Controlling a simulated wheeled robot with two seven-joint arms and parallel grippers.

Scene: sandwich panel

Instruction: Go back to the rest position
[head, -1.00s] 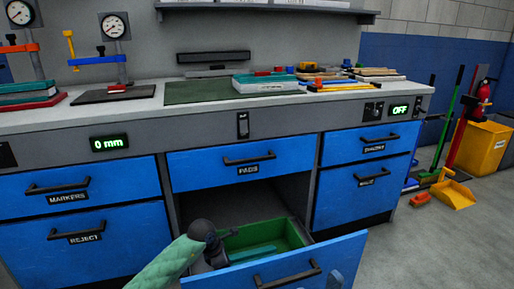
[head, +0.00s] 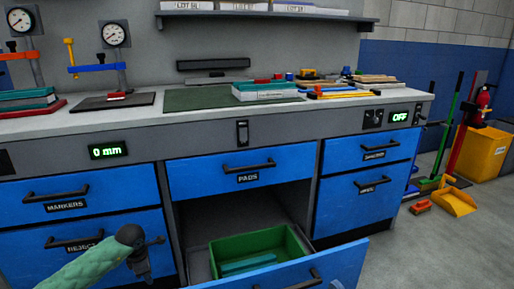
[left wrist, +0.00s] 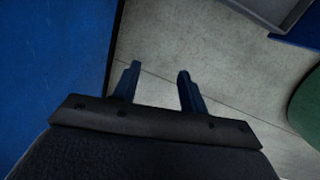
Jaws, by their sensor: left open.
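My left gripper (head: 143,268) is low at the left in the head view, in front of the lower-left REJECT drawer and left of the open drawer. In the left wrist view its two fingers (left wrist: 157,82) are apart with nothing between them, above the grey floor. The open lower middle drawer (head: 345,265) is pulled out. It holds a green bin (head: 285,241) with teal pieces (head: 248,264) in it. My right gripper does not show.
The workbench (head: 50,128) carries a green mat (head: 205,98), a stack of panels and gauge stands. The closed PADS drawer (head: 290,165) is above the open one. A yellow bin (head: 482,150) and brooms stand at the right.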

